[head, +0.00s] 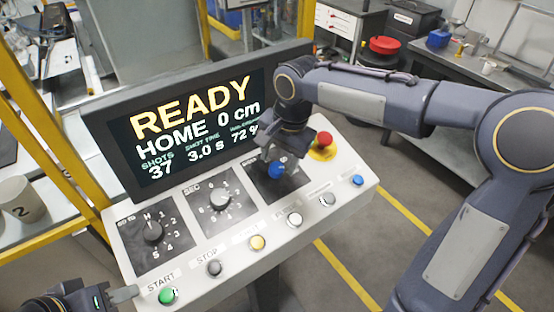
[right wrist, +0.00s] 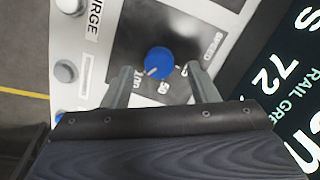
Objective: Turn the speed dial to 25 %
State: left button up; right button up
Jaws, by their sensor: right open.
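The speed dial is a blue knob on a dark square plate; it shows in the head view (head: 275,171) and in the right wrist view (right wrist: 158,62). In the head view my right gripper (head: 284,160) hides part of the plate. My left gripper (head: 122,294) is at the lower left, by the green START button (head: 168,296).
The screen (head: 195,125) reads READY, HOME 0 cm, 37, 3.0 s and 72 %. A row of buttons (head: 257,242) runs along the front.

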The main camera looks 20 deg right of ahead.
aim_at(277, 169)
jog(key=shift+w+a+f, duration=0.1)
jog(key=shift+a+f, duration=0.05)
jog(key=shift+f, duration=0.95)
jog(key=shift+c, duration=0.2)
jog(key=c, duration=0.9)
jog(key=shift+c, duration=0.2)
